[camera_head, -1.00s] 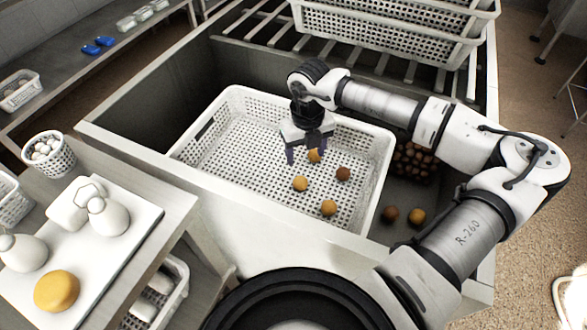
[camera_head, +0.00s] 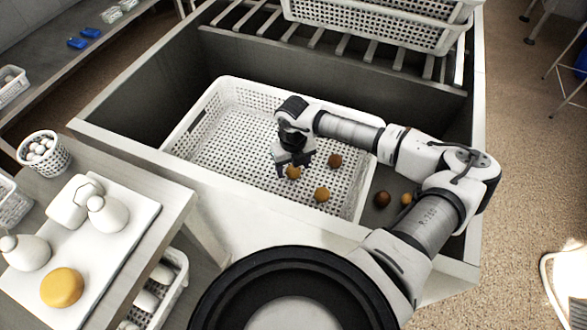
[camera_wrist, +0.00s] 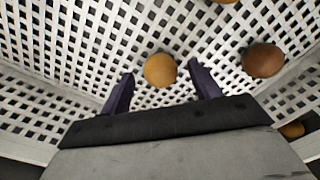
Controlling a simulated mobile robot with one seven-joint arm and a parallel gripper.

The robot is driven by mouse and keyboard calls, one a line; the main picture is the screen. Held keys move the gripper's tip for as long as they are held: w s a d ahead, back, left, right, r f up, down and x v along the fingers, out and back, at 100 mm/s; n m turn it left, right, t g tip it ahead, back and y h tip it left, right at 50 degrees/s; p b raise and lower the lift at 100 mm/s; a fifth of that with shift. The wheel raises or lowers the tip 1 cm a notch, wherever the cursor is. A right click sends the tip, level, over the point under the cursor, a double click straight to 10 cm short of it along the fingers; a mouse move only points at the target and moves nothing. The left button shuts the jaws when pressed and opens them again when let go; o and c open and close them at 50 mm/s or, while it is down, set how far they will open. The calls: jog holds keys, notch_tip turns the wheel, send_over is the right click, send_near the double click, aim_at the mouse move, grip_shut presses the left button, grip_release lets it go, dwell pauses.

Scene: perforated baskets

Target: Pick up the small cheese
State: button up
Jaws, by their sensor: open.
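Small round cheeses, yellow and brown, lie in the white perforated basket (camera_head: 215,95). One yellow cheese (camera_head: 293,173) is right at my gripper (camera_head: 292,168). In the wrist view, this yellow cheese (camera_wrist: 160,70) appears between the tips of my open gripper (camera_wrist: 161,80), with a gap on both sides. I cannot tell the exact height of the fingers over it. Another yellow cheese (camera_head: 322,194) lies nearer the front. A brown cheese (camera_head: 335,160) lies to the right and also shows in the wrist view (camera_wrist: 263,60). Part of another yellow ball (camera_wrist: 225,1) is cut off at the top.
The basket stands in a grey sink-like trough (camera_head: 130,118); its walls surround my gripper. A big yellow cheese (camera_head: 62,287) lies on a white board at left. Stacked baskets (camera_head: 375,20) stand behind.

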jog(key=shift+f, duration=0.8)
jog(key=shift+c, duration=0.4)
jog(key=c, duration=1)
jog(key=shift+o, duration=0.2)
